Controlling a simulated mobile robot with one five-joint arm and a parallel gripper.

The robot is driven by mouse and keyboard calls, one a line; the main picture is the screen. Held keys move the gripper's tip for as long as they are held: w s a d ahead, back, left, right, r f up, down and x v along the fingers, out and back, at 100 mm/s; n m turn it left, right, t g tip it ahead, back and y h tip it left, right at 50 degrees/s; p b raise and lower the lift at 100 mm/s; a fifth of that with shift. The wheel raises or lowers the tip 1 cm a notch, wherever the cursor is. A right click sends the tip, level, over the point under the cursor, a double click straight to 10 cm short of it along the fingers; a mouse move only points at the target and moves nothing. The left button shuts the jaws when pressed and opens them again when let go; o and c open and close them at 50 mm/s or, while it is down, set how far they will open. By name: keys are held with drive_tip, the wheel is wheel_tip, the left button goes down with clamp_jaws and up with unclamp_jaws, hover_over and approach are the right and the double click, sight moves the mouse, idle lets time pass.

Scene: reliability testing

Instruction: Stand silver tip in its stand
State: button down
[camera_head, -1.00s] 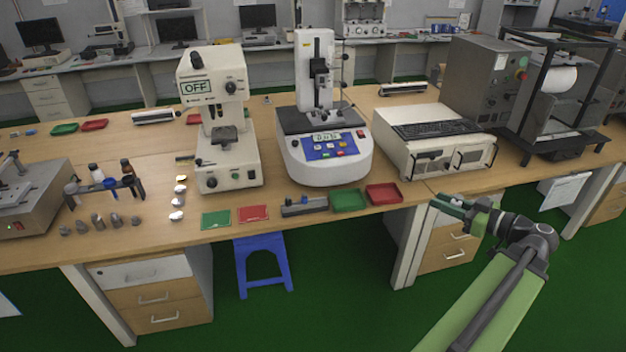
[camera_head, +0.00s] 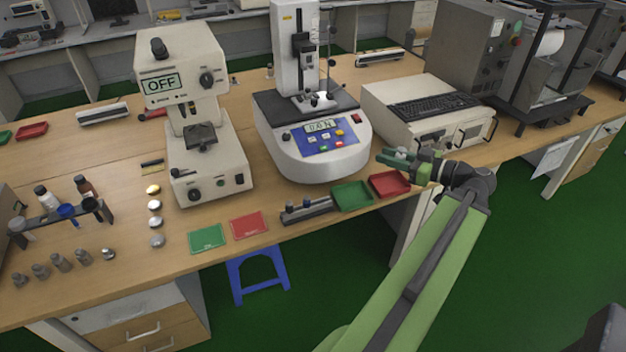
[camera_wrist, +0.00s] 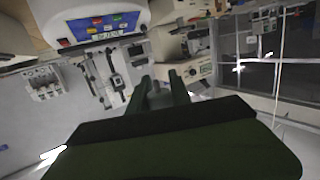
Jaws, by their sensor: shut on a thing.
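My gripper (camera_head: 396,158) is over the bench's front edge, by the red tray, with green fingers pointing left. In the wrist view my gripper (camera_wrist: 161,88) has its two fingers on either side of a small grey piece, which I take to be the silver tip (camera_wrist: 156,90); it is mostly hidden. In the head view the silver tip (camera_head: 401,153) is only a small pale patch between the fingers. A low dark grey rack (camera_head: 307,209), which looks like the stand, lies at the bench's front edge, left of the green tray. Its slots are too small to make out.
A green tray (camera_head: 352,196) and a red tray (camera_head: 390,184) lie between the rack and my gripper. A white force tester (camera_head: 318,160) stands behind them. A hardness tester (camera_head: 205,165) stands left. Flat green (camera_head: 207,238) and red (camera_head: 249,225) cards lie at the front edge.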

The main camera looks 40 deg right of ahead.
drive_tip(key=shift+w+a+f+n+g+y+b, duration=0.1)
drive_tip(key=shift+w+a+f+n+y+b, duration=0.55)
drive_tip(key=shift+w+f+b, duration=3.3)
drive_tip(key=shift+w+a+f+g+y+b, duration=0.15)
drive_tip(key=shift+w+a+f+b, duration=0.85)
drive_tip(key=shift+w+f+b, duration=2.9)
drive_tip(key=shift+w+a+f+n+g+y+b, duration=0.1)
drive_tip(key=shift+w+a+f+n+y+b, duration=0.55)
drive_tip(key=shift+w+f+b, duration=3.25)
drive_tip(key=shift+s+a+f+m, duration=0.2)
drive_tip(key=shift+m, duration=0.1)
drive_tip(key=shift+s+f+b, duration=0.15)
drive_tip(key=shift+f+b, duration=0.8)
drive_tip(key=shift+b, duration=0.25)
drive_tip(key=shift+f, duration=0.1)
drive_tip(key=shift+f+b, duration=0.55)
drive_tip(key=shift+b, duration=0.1)
drive_tip(key=shift+f, duration=0.1)
